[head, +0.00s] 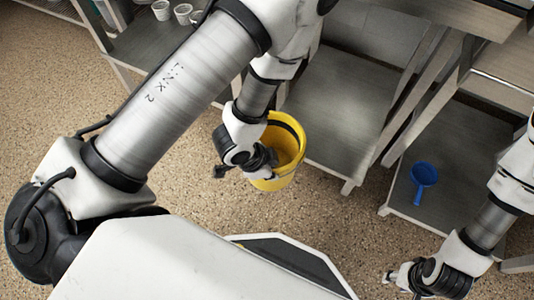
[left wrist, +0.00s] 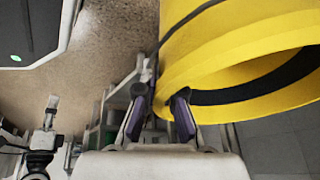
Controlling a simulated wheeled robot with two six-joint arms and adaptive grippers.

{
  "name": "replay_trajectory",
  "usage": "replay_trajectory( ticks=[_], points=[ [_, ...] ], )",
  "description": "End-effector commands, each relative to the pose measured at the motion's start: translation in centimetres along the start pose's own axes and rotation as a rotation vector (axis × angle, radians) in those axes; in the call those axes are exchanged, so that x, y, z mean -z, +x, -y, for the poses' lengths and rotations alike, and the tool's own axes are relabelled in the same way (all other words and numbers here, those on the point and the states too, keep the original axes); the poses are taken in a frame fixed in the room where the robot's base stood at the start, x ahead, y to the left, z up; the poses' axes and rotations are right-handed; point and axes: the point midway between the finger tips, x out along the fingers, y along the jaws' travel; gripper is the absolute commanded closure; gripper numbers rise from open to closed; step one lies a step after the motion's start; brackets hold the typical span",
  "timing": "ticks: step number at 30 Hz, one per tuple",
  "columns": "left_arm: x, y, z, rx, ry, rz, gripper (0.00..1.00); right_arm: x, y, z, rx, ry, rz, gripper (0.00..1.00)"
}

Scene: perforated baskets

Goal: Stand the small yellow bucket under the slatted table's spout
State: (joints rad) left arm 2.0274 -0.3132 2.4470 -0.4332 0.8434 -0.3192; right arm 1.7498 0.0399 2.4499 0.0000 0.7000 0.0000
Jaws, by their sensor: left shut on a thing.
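The small yellow bucket (head: 286,165) is in my left gripper (head: 248,170), close to the corner of a low metal shelf. It has a dark band inside its rim, and its opening faces up toward the head camera. In the left wrist view the bucket (left wrist: 215,55) fills the upper right, and the fingers of my left gripper (left wrist: 158,115) are at its lower left edge. The exact grip point is hard to make out. My right gripper (head: 403,283) is at the lower right, away from the bucket; its jaw opening is unclear. I cannot make out a spout.
A grey lower shelf (head: 345,105) stands right of the bucket, with its leg at the front corner. A blue scoop-like item (head: 424,176) lies on another low shelf (head: 460,150). White cups (head: 182,12) stand on a shelf at upper left. Speckled floor (head: 340,215) is open in front.

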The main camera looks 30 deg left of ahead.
Motion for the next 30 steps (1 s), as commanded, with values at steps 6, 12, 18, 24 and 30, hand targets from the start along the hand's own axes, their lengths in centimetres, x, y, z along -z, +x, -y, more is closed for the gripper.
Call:
replay_trajectory(
  ticks=[6,12,18,24,30],
  points=[
    [1.4,0.8,2.1,0.002,0.0,-0.003,1.0,0.0,-0.1,0.0,0.0,0.0,0.0,0.6],
    [2.6,1.7,4.1,0.002,0.0,-0.002,1.0,0.0,-0.2,0.0,0.0,0.0,0.0,0.6],
    [3.7,2.6,5.9,0.002,-0.001,-0.002,1.0,0.0,-0.3,0.0,0.0,0.0,0.0,0.6],
    [4.9,3.5,7.8,0.001,0.0,-0.003,1.0,0.0,-0.6,0.0,0.0,0.0,0.0,0.6],
    [6.1,4.3,9.7,0.001,0.001,-0.002,1.0,0.0,-1.0,0.0,0.0,0.0,0.0,0.6]
  ],
)
